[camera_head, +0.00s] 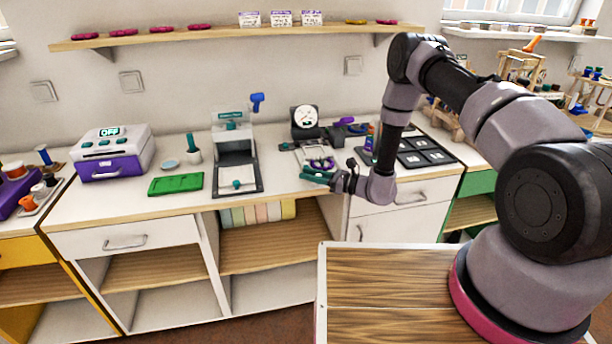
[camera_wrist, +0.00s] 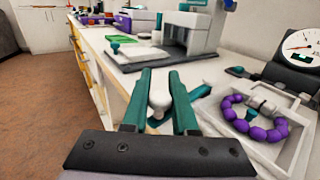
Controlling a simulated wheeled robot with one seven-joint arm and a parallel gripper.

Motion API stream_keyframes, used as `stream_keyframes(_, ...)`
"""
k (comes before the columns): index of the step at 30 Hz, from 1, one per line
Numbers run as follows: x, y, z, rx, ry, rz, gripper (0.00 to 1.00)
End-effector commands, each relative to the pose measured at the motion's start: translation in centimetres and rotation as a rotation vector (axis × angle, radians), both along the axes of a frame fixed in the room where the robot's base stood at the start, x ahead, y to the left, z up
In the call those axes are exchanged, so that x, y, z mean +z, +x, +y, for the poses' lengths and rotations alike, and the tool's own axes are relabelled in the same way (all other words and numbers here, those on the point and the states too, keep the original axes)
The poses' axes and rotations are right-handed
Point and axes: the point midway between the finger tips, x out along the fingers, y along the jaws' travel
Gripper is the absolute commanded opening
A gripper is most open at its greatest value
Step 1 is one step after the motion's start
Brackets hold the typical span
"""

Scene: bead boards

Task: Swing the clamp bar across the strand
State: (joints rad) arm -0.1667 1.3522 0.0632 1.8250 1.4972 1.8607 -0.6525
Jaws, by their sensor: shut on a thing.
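The strand of purple beads (camera_wrist: 256,118) lies curved in a white board (camera_wrist: 290,145) at the right of the wrist view. It also shows in the head view (camera_head: 322,163), just behind my gripper. My gripper (camera_wrist: 157,88) is shut on a pale rounded handle (camera_wrist: 158,98), which appears to be part of the clamp bar. A teal piece (camera_wrist: 200,92) sticks out beside the right finger toward the board; how it joins the handle is hidden. In the head view my gripper (camera_head: 318,176) is at the counter's front edge, and its fingers are too small to read.
A dial gauge (camera_head: 305,119) stands behind the board. A grey press-like stand (camera_head: 237,160) is to its left, with a green mat (camera_head: 176,184) and purple-white box (camera_head: 114,153) farther left. A dark panel of square pads (camera_head: 422,156) lies right.

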Motion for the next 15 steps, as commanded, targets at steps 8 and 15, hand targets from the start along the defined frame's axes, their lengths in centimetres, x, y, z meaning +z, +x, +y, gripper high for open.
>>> stream_keyframes(8,0.0,0.9,-2.3,0.232,-0.002,-0.005,0.00)
stream_keyframes(15,-0.1,1.8,-3.6,0.419,-0.002,-0.004,0.00)
